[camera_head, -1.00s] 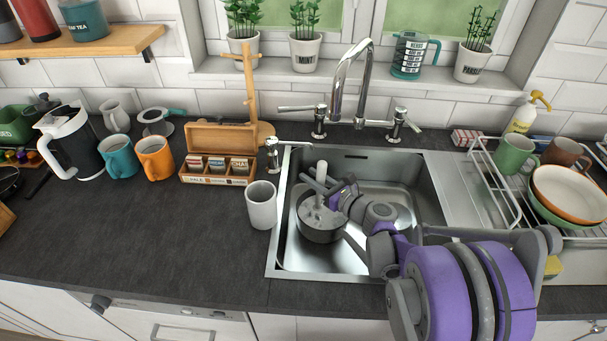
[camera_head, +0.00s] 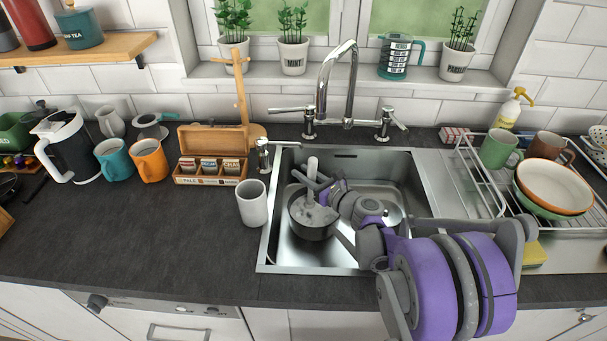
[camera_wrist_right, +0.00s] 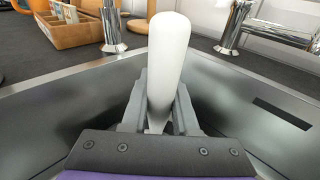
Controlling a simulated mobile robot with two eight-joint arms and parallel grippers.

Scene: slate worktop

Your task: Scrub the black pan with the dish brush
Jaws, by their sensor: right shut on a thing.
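The black pan (camera_head: 311,229) sits in the left part of the sink, with greyish-white patches inside it. The dish brush (camera_head: 312,165) stands nearly upright over the pan, its pale handle pointing up. My right gripper (camera_head: 316,183) reaches in from the right and is shut on the brush. In the right wrist view the white handle (camera_wrist_right: 168,55) rises between the two grey fingers of the gripper (camera_wrist_right: 160,100). The brush's lower end is at the pan's interior, but its bristles and exact contact are hard to make out. My left gripper is not in view.
The steel sink (camera_head: 270,225) surrounds the pan closely. The tap (camera_head: 350,85) arches behind it. A white cup (camera_head: 252,204) stands at the sink's left edge. A wire dish rack (camera_head: 480,180) with bowls and mugs is at right. The worktop at left is clear in front.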

